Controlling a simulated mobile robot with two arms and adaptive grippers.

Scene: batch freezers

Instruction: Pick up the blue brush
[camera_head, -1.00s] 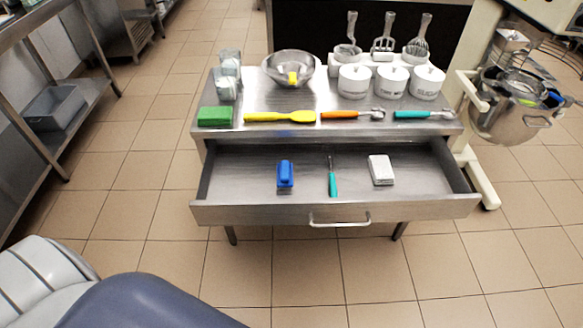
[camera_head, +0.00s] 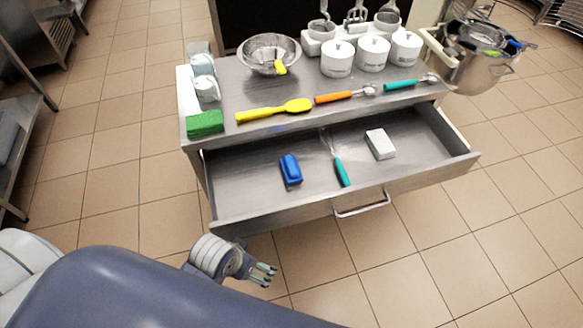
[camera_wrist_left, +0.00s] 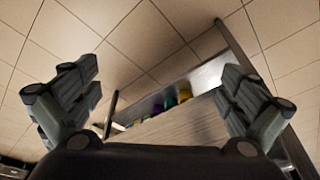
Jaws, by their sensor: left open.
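The blue brush (camera_head: 291,170) lies in the open drawer (camera_head: 240,199) of the steel table, left of a teal-handled tool. My left gripper (camera_head: 264,274) is in front of the drawer and below its front edge, apart from the brush. In the left wrist view its two fingers (camera_wrist_left: 160,105) are spread wide with nothing between them. The drawer front (camera_wrist_left: 180,123) shows beyond them. I cannot make out the brush surely in that view. My right gripper is not in view.
A teal-handled tool (camera_head: 341,172) and a white block (camera_head: 380,144) share the drawer. The drawer handle (camera_head: 361,205) sticks out in front. On the table top are a green block (camera_head: 205,124), a yellow spatula (camera_head: 273,111), a metal bowl (camera_head: 268,54) and white pots (camera_head: 337,59).

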